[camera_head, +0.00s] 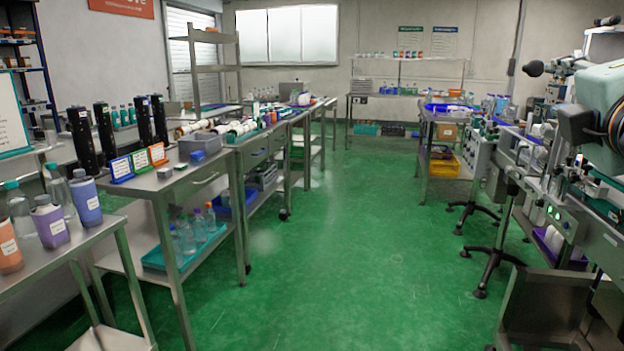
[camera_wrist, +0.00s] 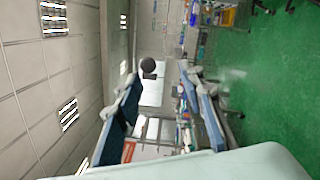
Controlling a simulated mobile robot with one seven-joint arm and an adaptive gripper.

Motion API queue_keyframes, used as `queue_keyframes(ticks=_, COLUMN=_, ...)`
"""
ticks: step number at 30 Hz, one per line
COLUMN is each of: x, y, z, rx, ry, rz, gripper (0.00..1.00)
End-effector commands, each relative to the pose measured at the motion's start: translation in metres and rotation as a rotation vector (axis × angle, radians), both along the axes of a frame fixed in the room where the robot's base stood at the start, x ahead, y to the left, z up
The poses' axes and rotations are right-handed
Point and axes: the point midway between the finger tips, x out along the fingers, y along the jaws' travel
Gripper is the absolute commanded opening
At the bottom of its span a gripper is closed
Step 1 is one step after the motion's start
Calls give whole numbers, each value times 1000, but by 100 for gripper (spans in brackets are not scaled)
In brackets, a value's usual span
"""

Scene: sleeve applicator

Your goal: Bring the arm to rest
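My gripper (camera_wrist: 160,78) shows in the wrist view, with its two dark blue and grey fingers spread wide apart. I see nothing held between the fingers, only the far room with a bright window behind them. The wrist picture is turned on its side. In the head view I cannot make out the gripper.
A steel table (camera_head: 207,182) with black dispensers (camera_head: 80,140) and coloured sign cards (camera_head: 140,162) stands at left. Bottles (camera_head: 85,197) stand on a nearer table. Machinery with a lit panel (camera_head: 560,218) lines the right. The green floor aisle (camera_head: 340,230) between is clear.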

Motion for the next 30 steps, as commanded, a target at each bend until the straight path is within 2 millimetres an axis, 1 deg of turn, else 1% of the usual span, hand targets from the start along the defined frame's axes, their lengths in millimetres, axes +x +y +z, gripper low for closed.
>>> queue_keyframes(ticks=1, x=2, y=4, z=-19, rx=132, ry=1, rz=-12, gripper=36)
queue_keyframes(ticks=2, x=3, y=6, z=-32, rx=220, ry=3, rz=-24, gripper=36)
queue_keyframes(ticks=3, x=4, y=10, z=-50, rx=333, ry=7, rz=-42, gripper=36)
queue_keyframes(ticks=5, x=3, y=17, z=-79, rx=505, ry=21, rz=-71, gripper=36)
queue_keyframes(ticks=6, x=2, y=24, z=-101, rx=618, ry=35, rz=-95, gripper=36)
queue_keyframes(ticks=8, x=-2, y=36, z=-134, rx=784, ry=63, rz=-137, gripper=36)
queue_keyframes(ticks=9, x=-5, y=46, z=-157, rx=891, ry=84, rz=-168, gripper=36)
queue_keyframes(ticks=11, x=-13, y=63, z=-191, rx=1048, ry=123, rz=-223, gripper=36)
queue_keyframes(ticks=12, x=-20, y=76, z=-215, rx=1151, ry=151, rz=-264, gripper=36)
queue_keyframes(ticks=14, x=-32, y=98, z=-247, rx=1294, ry=198, rz=-331, gripper=36)
queue_keyframes(ticks=15, x=-41, y=113, z=-268, rx=1383, ry=232, rz=-379, gripper=36)
queue_keyframes(ticks=17, x=-57, y=137, z=-297, rx=1507, ry=283, rz=-457, gripper=36)
queue_keyframes(ticks=18, x=-69, y=153, z=-314, rx=1583, ry=320, rz=-512, gripper=36)
queue_keyframes(ticks=20, x=-88, y=177, z=-338, rx=1686, ry=374, rz=-599, gripper=36)
queue_keyframes(ticks=21, x=-101, y=194, z=-353, rx=1751, ry=412, rz=-660, gripper=36)
queue_keyframes(ticks=22, x=-112, y=206, z=-362, rx=1796, ry=441, rz=-708, gripper=36)
queue_keyframes(ticks=23, x=-121, y=217, z=-367, rx=1832, ry=465, rz=-749, gripper=36)
queue_keyframes(ticks=24, x=-116, y=212, z=-341, rx=1825, ry=451, rz=-733, gripper=36)
queue_keyframes(ticks=30, x=-115, y=211, z=-291, rx=1819, ry=449, rz=-728, gripper=36)
